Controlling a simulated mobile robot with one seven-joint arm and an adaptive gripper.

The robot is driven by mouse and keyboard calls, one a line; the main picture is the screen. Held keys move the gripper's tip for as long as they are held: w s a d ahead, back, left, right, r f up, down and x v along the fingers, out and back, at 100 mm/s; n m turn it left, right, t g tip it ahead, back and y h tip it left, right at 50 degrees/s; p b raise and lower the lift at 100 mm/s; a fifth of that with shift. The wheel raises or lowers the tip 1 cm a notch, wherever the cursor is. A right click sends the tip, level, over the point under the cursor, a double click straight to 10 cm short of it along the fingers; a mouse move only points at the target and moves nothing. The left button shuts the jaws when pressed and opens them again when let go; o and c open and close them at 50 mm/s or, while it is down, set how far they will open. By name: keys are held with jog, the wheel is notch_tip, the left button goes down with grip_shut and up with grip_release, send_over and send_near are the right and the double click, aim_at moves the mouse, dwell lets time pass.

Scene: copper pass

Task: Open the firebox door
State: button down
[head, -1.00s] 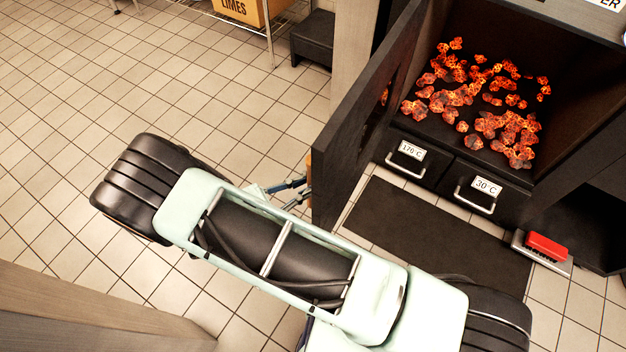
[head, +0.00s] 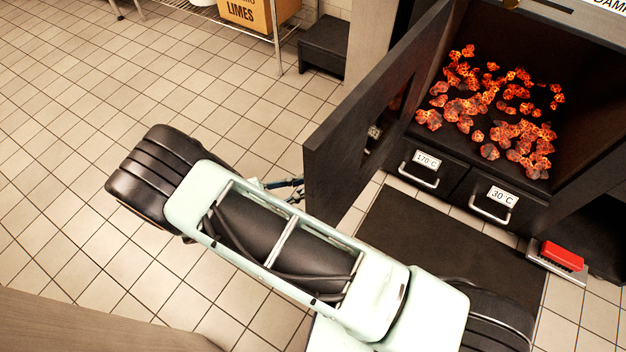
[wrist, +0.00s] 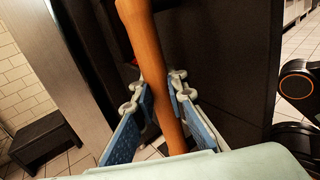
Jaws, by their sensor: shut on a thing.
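The firebox door (head: 345,130) is a dark panel standing wide open, swung out to the left of the firebox (head: 505,75). Glowing coals (head: 495,115) lie inside the firebox. In the wrist view, my gripper (wrist: 160,92) is shut on an orange-brown wooden handle (wrist: 140,40), with blue fingers on both sides of it. The dark door (wrist: 222,60) stands behind the handle in that view. In the head view, my gripper (head: 290,187) shows only partly at the door's outer side, and the handle is hidden there.
Two drawers, labelled 170 C (head: 418,174) and 30 C (head: 490,207), sit below the firebox. A dark mat (head: 410,235) lies in front. A red block (head: 562,256) is at the right. A black step (head: 323,46) stands at the back. Tiled floor (head: 130,85) at left is clear.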

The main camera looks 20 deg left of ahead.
dwell(0.3)
jog(key=c, duration=2)
grip_release()
jog(key=shift+o, duration=0.2)
jog(key=v, duration=1.2)
jog(key=shift+w, duration=0.1)
